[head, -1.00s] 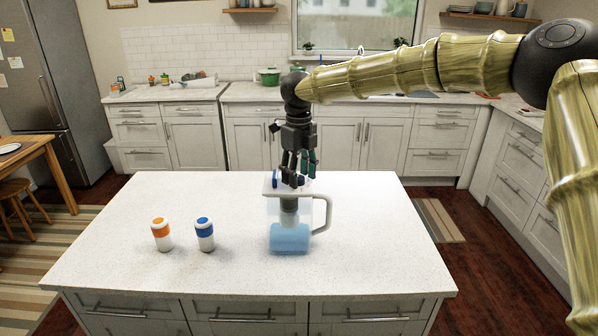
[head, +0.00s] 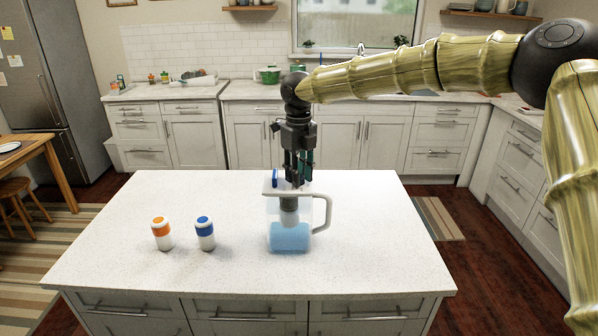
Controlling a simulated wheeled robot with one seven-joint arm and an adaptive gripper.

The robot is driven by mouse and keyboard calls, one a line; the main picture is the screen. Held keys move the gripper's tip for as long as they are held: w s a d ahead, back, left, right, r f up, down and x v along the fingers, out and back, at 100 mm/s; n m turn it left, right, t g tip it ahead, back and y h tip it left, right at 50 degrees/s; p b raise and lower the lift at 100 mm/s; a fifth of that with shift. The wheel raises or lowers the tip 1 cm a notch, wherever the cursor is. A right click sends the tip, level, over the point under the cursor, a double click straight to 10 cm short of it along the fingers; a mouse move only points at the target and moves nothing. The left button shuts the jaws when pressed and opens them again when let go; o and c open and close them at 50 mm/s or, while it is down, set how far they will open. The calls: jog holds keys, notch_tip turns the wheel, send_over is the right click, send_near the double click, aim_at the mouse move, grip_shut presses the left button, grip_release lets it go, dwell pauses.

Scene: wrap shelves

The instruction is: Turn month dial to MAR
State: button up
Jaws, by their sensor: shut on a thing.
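A clear water pitcher (head: 290,238) with a white lid and a white handle (head: 326,213) on its right stands upright on the island counter. Pale blue water fills its lower part, and a grey filter (head: 289,212) hangs inside. A small blue part (head: 275,178) stands up at the lid's left rear. My gripper (head: 297,184) points straight down at the top of the lid, with its fingers shut on the small month dial there. The fingers hide the dial, so its marks and setting cannot be read.
A white bottle with an orange band (head: 161,233) and one with a blue band (head: 205,233) stand left of the pitcher. The rest of the island top (head: 385,265) is clear. A back counter with a green pot (head: 270,75) is far behind.

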jog(key=m+p, duration=0.1)
jog(key=m, duration=0.3)
jog(key=shift+p, duration=0.35)
jog(key=m+p, duration=0.1)
jog(key=m, duration=0.3)
jog(key=shift+m, duration=0.3)
jog(key=o, duration=1.1)
jog(key=shift+f, duration=0.1)
jog(key=shift+c, duration=0.2)
notch_tip(320, 180, up, 12)
